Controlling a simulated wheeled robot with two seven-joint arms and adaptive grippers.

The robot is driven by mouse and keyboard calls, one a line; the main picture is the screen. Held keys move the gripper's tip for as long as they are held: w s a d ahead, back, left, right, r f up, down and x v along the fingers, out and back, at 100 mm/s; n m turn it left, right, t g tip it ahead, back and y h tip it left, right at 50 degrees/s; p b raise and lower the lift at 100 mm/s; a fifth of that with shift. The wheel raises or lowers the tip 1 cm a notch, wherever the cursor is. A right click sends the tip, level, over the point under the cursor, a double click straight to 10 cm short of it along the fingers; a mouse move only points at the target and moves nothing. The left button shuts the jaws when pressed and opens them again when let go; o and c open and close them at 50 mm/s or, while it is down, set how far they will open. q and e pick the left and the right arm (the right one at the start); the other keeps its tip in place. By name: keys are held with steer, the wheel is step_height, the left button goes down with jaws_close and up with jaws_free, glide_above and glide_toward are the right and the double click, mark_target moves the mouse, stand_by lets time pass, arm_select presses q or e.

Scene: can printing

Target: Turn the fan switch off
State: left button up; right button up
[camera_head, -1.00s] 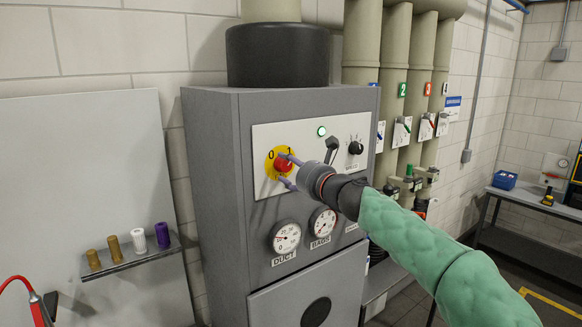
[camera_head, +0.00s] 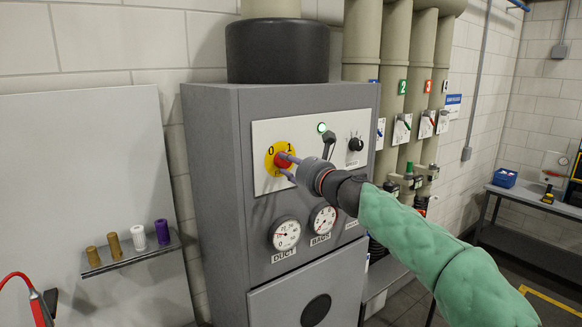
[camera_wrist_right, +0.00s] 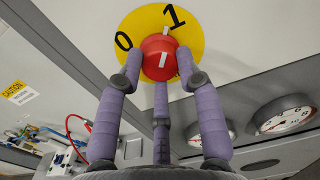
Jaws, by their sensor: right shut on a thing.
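The fan switch is a red rotary knob (camera_head: 282,160) on a yellow disc (camera_head: 271,162) marked 0 and 1, on the grey cabinet's front panel. My right gripper (camera_head: 286,165) reaches it from the right. In the right wrist view its purple fingers (camera_wrist_right: 160,75) are closed on the sides of the red knob (camera_wrist_right: 159,57). The knob's white mark points up, nearer the 1 than the 0. The fingers hide part of the knob's lower edge. My left gripper is not in view.
A green lamp (camera_head: 322,128) is lit on the panel, beside a black lever (camera_head: 329,143) and a small black knob (camera_head: 355,144). The DUCT (camera_head: 286,234) and BAGS (camera_head: 323,220) gauges sit below. A shelf (camera_head: 135,258) with several small cylinders is at left.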

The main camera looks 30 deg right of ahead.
steer(key=shift+n+b, duration=4.55)
steer(key=shift+n, duration=3.85)
steer(key=o, duration=1.2)
steer(key=shift+n+y, duration=0.3)
steer(key=shift+c, duration=0.2)
steer(key=shift+s, duration=0.25)
steer(key=s, duration=1.1)
steer(key=shift+s+d+f, duration=0.2)
steer(key=shift+s+d, duration=0.05)
steer(key=shift+d, duration=0.15)
